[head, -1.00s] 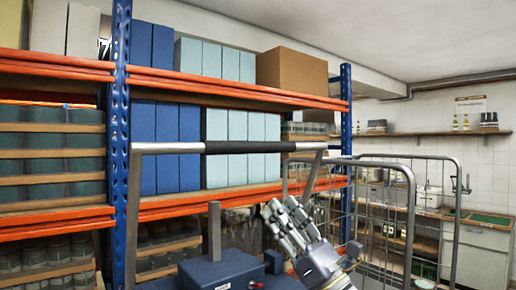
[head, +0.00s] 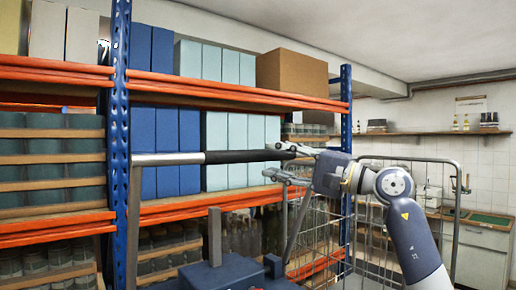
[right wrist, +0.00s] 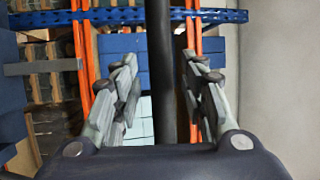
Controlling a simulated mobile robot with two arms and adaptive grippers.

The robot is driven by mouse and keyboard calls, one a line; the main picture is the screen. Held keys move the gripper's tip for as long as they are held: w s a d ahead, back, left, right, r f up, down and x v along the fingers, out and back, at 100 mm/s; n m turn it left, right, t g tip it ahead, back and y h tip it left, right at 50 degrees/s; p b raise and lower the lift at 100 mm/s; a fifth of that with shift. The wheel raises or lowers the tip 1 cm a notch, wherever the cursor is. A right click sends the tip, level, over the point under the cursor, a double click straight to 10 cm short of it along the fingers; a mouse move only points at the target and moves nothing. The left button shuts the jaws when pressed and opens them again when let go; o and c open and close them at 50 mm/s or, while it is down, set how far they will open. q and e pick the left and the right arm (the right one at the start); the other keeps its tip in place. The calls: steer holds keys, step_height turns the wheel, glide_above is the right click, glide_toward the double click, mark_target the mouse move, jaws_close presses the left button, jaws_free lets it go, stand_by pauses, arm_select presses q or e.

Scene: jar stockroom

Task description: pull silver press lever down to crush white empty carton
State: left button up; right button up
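The press lever is a silver bar (head: 168,159) with a black grip (head: 240,156), lying level in front of the shelves. Two silver side arms run down from it towards the blue press body (head: 222,271). My right gripper (head: 278,161) reaches the right end of the grip from the right. In the right wrist view, the dark grip (right wrist: 161,75) runs between the two spread fingers of my right gripper (right wrist: 161,68), with a narrow gap on each side. The white empty carton cannot be made out. My left gripper is out of view.
A blue-and-orange rack (head: 118,130) behind holds blue and pale boxes, jars and a brown carton (head: 292,72). A wire roll cage (head: 455,215) stands to the right, close to my right arm. A counter (head: 480,245) lies beyond it.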

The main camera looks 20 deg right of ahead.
mark_target(263, 156)
steer(key=p+x, duration=0.1)
steer(key=x, duration=0.1)
steer(key=p+x, duration=0.1)
steer(key=x, duration=0.1)
steer(key=shift+w+a+r, duration=0.1)
steer(key=shift+a+r, duration=0.1)
steer(key=shift+r, duration=0.05)
steer(key=shift+w+a, duration=0.35)
steer(key=shift+w, duration=0.1)
steer(key=shift+f, duration=0.1)
jaws_close()
